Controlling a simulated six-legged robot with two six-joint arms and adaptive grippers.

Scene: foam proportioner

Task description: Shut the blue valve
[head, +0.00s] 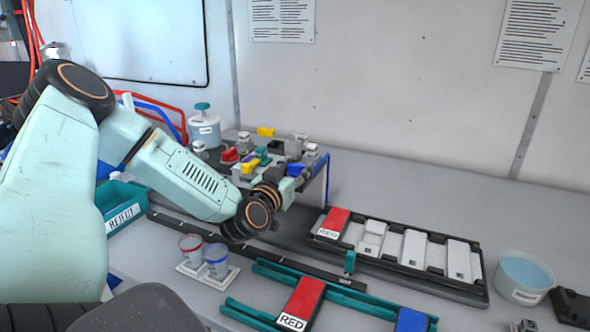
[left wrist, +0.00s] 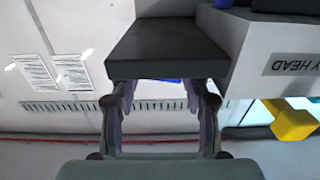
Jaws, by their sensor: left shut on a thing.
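The proportioner block (head: 245,170) stands on the bench at the back, with red, yellow, teal and blue handles on its top. The blue valve handle (head: 295,169) is at its right side. My left gripper (head: 291,183) is right at that handle, partly hidden by its own wrist. In the left wrist view the two fingers (left wrist: 160,105) are around a spot where a strip of blue (left wrist: 168,81) shows beneath a dark block. The gripper is shut on the blue handle, though the contact is mostly hidden. My right gripper is not in view.
A yellow handle (left wrist: 291,121) sits close beside the left fingers. A teal reject bin (head: 122,207), two small cups (head: 203,254), a rack with a red plate (head: 333,223), teal rails (head: 262,312) and a bowl (head: 524,277) occupy the bench. The back right bench is clear.

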